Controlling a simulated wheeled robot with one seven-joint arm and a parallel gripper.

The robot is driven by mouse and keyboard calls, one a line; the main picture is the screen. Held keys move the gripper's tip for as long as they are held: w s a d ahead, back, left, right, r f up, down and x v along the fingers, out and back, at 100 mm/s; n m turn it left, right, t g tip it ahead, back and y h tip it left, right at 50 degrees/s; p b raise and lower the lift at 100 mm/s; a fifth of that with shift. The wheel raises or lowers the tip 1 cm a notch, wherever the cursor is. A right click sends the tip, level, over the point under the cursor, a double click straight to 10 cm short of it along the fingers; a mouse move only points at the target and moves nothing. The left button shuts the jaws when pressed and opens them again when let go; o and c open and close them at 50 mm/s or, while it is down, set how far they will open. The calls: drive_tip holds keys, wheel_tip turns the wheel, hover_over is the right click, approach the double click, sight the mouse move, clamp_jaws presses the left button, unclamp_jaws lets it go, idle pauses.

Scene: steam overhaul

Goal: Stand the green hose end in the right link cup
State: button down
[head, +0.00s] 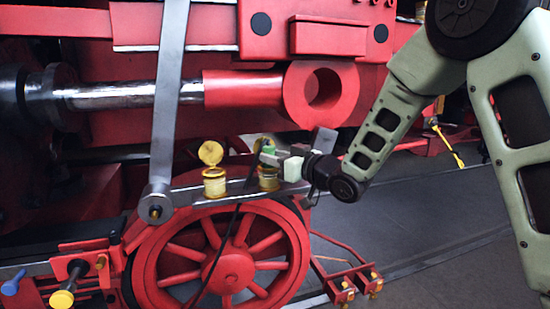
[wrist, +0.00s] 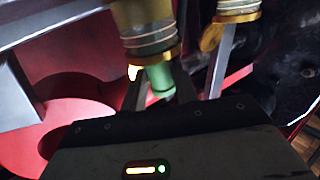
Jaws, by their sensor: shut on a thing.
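The right link cup (head: 268,181) is a yellow-rimmed cup on the grey rod. My gripper (head: 270,156) is just above it, shut on the green hose end (head: 267,149). In the wrist view the green hose end (wrist: 158,78) shows between my fingers (wrist: 162,88), close against the gold rim of the right cup (wrist: 150,45). I cannot tell whether its tip is inside the cup or just over the mouth. The cup partly hides behind my fingers in the head view.
The left link cup (head: 215,184) stands close by on the same rod, its round yellow lid (head: 210,152) raised. A grey upright rod (head: 170,95) is further left. A red wheel (head: 232,262) is below, and a dark hose (head: 229,235) hangs across it. Open floor (head: 435,225) lies right.

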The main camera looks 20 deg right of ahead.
drive_tip(key=c, duration=1)
unclamp_jaws()
drive_tip(key=shift+s+d+f, duration=0.1)
drive_tip(key=shift+s+d, duration=0.1)
drive_tip(key=shift+s, duration=0.1)
drive_tip(key=b+v, duration=0.6)
drive_tip(key=v, duration=1)
drive_tip(key=shift+s, duration=0.3)
